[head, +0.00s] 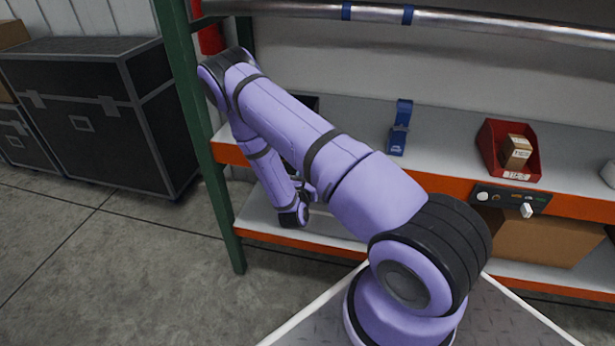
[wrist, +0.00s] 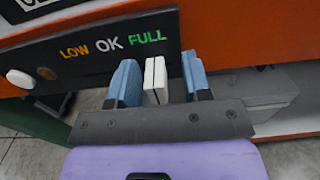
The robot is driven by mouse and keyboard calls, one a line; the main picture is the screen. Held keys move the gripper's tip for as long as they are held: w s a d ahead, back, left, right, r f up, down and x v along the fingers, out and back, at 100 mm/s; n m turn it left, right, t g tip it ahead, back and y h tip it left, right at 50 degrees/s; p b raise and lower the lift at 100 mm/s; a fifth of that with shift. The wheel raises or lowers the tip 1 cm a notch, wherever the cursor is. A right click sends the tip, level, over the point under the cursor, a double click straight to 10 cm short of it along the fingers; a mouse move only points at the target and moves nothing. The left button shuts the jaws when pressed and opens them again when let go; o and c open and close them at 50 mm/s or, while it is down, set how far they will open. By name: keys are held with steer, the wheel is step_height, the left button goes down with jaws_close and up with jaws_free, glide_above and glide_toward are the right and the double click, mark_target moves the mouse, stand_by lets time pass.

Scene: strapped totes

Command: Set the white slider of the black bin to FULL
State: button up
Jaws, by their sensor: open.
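The black panel (wrist: 60,75) in the wrist view carries the words LOW, OK and FULL. The white slider (wrist: 155,82) stands out from it just below FULL. My gripper (wrist: 158,66) has its two blue fingers apart, one on each side of the slider, with visible gaps on both sides. A corner of the black bin (wrist: 8,12) with a white label shows above the panel. In the head view my arm hides most of the black bin (head: 311,102) and the panel; my gripper there is mostly hidden behind the arm, at the shelf's front.
A white round knob (wrist: 20,78) sits at the panel's left. The orange shelf edge (head: 440,180) runs along the front. A red bin (head: 508,150) holds a carton, with its own slider panel (head: 495,196) below. A blue holder (head: 400,128) stands between. A green post (head: 205,150) is at left.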

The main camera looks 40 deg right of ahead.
steer(key=shift+a, duration=0.15)
steer(key=v, duration=1)
steer(key=shift+s+a, duration=0.2)
steer(key=shift+s, duration=0.05)
steer(key=s+d+r+m+g, duration=0.1)
steer(key=s+r+m+g, duration=0.2)
steer(key=r+m+g, duration=0.8)
steer(key=s+d+r+m+g, duration=0.25)
steer(key=r+m, duration=0.35)
steer(key=r, duration=1)
steer(key=s+a+r+m+t+y, duration=0.4)
steer(key=s+a+r+y, duration=0.3)
steer(key=r, duration=0.3)
steer(key=s+a+r+m+t+y, duration=0.4)
steer(key=s+a+r+y, duration=0.3)
steer(key=s+r, duration=0.3)
steer(key=shift+a+m, duration=0.2)
steer(key=shift+m, duration=0.1)
steer(key=shift+s, duration=0.15)
stand_by(0.9)
